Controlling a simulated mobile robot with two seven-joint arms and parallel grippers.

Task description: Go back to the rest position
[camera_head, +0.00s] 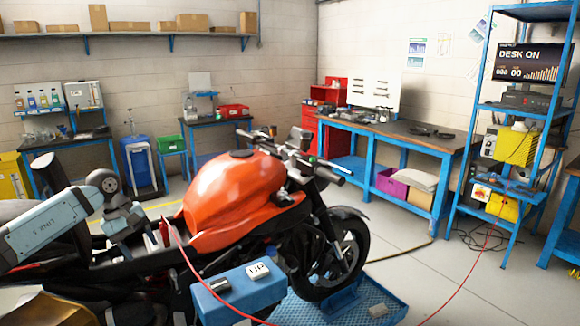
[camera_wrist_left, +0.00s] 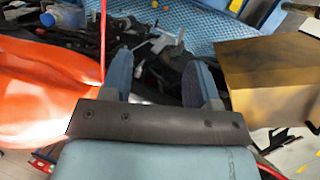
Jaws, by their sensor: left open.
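My left arm comes in from the left over the rear of an orange motorcycle (camera_head: 235,190). My left gripper (camera_head: 148,236) is low over the open seat area, just behind the orange tank, partly hard to make out. In the left wrist view the two blue-grey fingers (camera_wrist_left: 156,72) stand apart with nothing held between them. Dark frame parts and a grey metal piece (camera_wrist_left: 165,42) show beyond the fingertips. A red cable (camera_head: 190,262) runs from the seat area; in the wrist view it passes beside the left finger. My right gripper is not in view.
A blue box (camera_head: 238,300) with small items stands close in front of the motorcycle. A blue mat (camera_head: 385,300) lies under the front wheel. A workbench (camera_head: 400,135) and a blue shelf rack (camera_head: 480,150) stand behind. Open floor lies right of the motorcycle.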

